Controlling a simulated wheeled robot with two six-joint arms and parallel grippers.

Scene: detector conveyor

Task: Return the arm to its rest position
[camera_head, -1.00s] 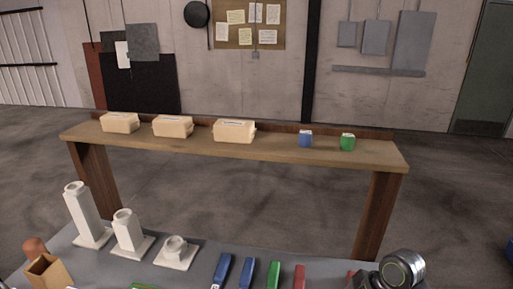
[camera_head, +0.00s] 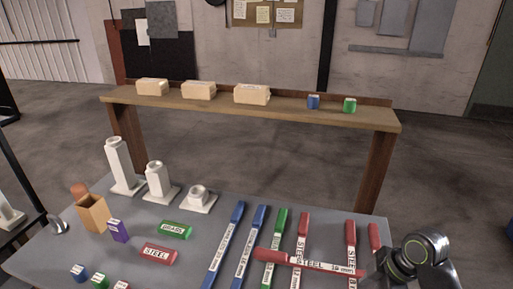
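My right arm (camera_head: 420,258) shows at the lower right, a dark link with a round joint, over the table's right edge. Its fingers are hidden or too dark to make out, so I cannot tell whether they are open or shut. A red bar marked STEEL 10 mm (camera_head: 310,264) lies crosswise over several long bars, its right end close to my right arm; I cannot tell whether it is held. My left gripper is not in view.
The grey table (camera_head: 205,222) holds blue bars (camera_head: 225,247), a green bar (camera_head: 275,245), red bars (camera_head: 351,245), white stands (camera_head: 122,170) and small blocks (camera_head: 175,230). Behind is a wooden shelf (camera_head: 285,107) with cream boxes (camera_head: 252,94).

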